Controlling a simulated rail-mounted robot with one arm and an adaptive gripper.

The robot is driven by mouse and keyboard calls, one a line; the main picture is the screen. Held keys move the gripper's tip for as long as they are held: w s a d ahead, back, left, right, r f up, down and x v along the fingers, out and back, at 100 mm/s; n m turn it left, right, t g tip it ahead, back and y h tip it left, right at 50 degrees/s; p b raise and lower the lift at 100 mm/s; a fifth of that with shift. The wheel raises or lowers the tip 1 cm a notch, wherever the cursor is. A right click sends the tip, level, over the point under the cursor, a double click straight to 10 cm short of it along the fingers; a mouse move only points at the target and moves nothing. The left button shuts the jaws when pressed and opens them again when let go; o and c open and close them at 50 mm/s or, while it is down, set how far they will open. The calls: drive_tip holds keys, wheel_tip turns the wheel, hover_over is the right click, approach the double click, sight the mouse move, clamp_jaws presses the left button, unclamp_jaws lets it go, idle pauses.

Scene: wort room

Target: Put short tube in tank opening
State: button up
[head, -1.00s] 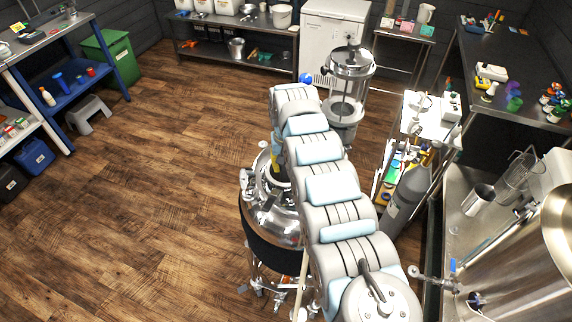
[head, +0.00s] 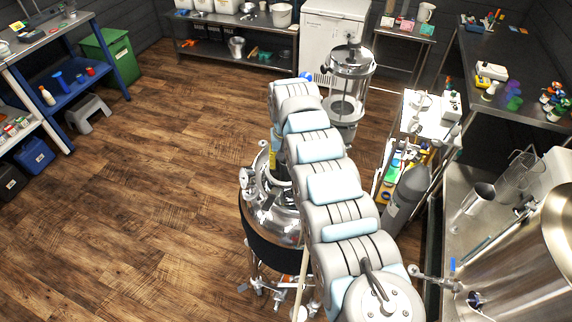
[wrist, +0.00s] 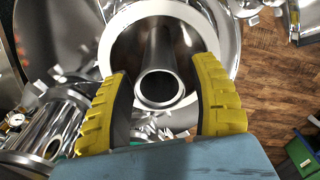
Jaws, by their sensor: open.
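A steel tank (head: 275,222) with a dark band stands below my arm in the head view. In the wrist view, a short shiny metal tube (wrist: 163,52) shows with its round open end towards the camera, inside a wide pale ring (wrist: 117,32) that looks like the tank opening's rim. My gripper (wrist: 162,92) is open, its yellow ribbed fingers on either side of the tube's near end, with visible gaps on both sides. How deep the tube sits is hidden. In the head view my arm hides most of the gripper; only a small yellow part shows.
A clear-walled vessel (head: 347,95) stands just behind the arm. A grey gas cylinder (head: 407,198) and a small cart (head: 428,122) stand to the right, beside a steel counter (head: 455,215). The wooden floor (head: 150,190) on the left is open.

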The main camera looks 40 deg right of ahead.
wheel_tip(320, 180, up, 11)
drive_tip(key=shift+s+f+b, duration=0.1)
drive_tip(key=shift+b, duration=0.8)
